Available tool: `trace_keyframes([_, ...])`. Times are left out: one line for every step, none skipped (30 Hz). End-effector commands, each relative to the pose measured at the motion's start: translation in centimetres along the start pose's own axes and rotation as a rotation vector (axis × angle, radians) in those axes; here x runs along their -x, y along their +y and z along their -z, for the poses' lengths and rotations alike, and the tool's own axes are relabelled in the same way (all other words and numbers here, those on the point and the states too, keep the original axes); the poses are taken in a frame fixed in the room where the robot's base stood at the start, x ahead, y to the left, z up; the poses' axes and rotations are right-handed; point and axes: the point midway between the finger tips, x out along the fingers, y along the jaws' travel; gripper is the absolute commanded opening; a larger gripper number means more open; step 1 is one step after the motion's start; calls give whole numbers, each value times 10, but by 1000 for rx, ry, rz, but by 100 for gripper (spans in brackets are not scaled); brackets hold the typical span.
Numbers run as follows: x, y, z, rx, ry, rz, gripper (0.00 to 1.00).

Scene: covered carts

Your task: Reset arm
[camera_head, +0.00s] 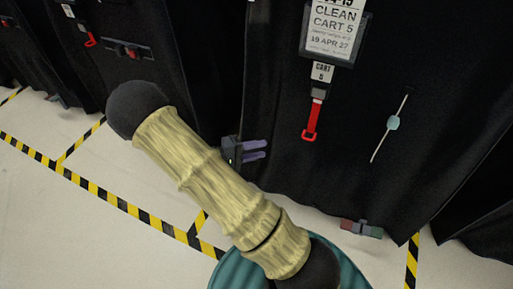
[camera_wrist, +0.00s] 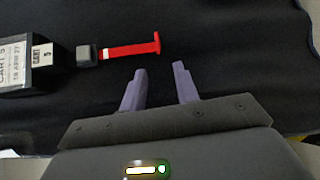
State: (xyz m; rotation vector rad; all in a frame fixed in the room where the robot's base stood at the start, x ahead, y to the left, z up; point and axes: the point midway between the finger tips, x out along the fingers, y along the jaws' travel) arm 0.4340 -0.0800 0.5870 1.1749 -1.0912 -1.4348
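My gripper (camera_head: 256,150) shows in the head view just past my arm, in front of the black cover of a cart (camera_head: 370,90). In the wrist view my gripper (camera_wrist: 159,88) has its two purple fingers apart with nothing between them. A red strap (camera_head: 311,118) hangs from a "CART 5" tag (camera_head: 322,72) on the cover. The red strap (camera_wrist: 132,48) also shows in the wrist view, beyond the fingertips and apart from them. My arm hides part of the floor and the cover's lower left.
A thin white stick with a pale blue piece (camera_head: 392,123) is on the cover at the right. A red and green clip (camera_head: 361,229) is at its lower hem. Another covered cart (camera_head: 110,25) stands at left. Pale floor with yellow-black tape (camera_head: 120,204) is open at lower left.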

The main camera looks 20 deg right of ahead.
Motion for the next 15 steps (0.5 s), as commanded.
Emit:
trace_keyframes([0,0,0,0,0,0,31])
trace_keyframes([0,0,0,0,0,0,31])
trace_keyframes([0,0,0,0,0,0,31])
trace_keyframes([0,0,0,0,1,0,31])
trace_keyframes([0,0,0,0,1,0,31])
trace_keyframes([0,0,0,0,1,0,31])
trace_keyframes([0,0,0,0,0,0,31])
trace_keyframes([0,0,0,0,0,0,31])
trace_keyframes([0,0,0,0,0,0,31])
trace_keyframes([-1,0,0,0,0,0,31])
trace_keyframes([-1,0,0,0,-1,1,31])
trace_keyframes([-2,0,0,0,-3,3,31])
trace_keyframes([-2,0,-1,1,-6,8,31])
trace_keyframes([-3,0,-2,3,-11,17,31])
trace_keyframes([-4,1,-5,7,-20,35,31])
